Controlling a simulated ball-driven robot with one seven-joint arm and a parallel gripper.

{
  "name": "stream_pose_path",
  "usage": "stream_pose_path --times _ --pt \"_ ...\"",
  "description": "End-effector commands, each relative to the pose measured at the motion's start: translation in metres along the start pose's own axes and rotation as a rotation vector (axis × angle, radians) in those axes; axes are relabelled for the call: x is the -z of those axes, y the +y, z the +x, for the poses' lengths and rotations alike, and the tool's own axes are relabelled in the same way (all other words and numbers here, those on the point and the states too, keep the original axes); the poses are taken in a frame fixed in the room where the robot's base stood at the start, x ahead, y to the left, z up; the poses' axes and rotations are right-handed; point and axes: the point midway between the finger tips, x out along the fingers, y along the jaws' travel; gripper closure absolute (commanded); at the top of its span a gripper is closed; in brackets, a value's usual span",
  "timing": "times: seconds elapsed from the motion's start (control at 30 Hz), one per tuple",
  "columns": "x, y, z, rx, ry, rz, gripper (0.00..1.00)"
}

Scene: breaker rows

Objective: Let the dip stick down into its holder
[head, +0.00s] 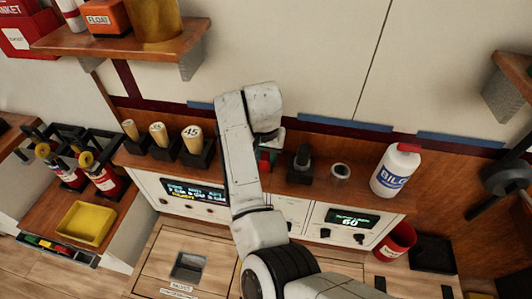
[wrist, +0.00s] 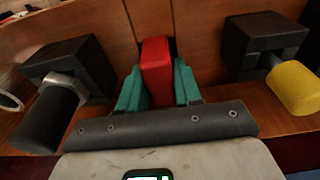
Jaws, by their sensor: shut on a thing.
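My gripper (wrist: 158,88) has teal fingers shut on a red block-shaped grip (wrist: 156,68), apparently the top of the dip stick. The red grip stands between the fingers, in front of the wooden back panel. In the head view my arm covers most of the gripper, and a bit of the red grip (head: 264,158) shows beside it, low over the wooden shelf. The stick's lower part and its holder are hidden, so I cannot tell whether it is inside.
A black holder with a dark-handled tool (wrist: 52,112) stands left in the wrist view. Another with a yellow handle (wrist: 292,88) stands right. In the head view, several pale-handled tools (head: 192,138) stand left of my arm, and a white bottle (head: 396,170) stands right.

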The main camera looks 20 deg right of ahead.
Motion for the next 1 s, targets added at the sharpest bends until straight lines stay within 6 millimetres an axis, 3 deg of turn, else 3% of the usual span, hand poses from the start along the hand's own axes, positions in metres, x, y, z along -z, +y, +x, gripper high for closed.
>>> stream_pose_path --times 0.33,0.67,1.0 --pt "0.0 0.0 0.0 0.0 0.0 0.0 0.36" --pt "0.0 0.0 -0.004 0.001 0.001 0.0 0.36" --pt "0.001 -0.001 -0.062 0.004 0.004 0.001 0.36"
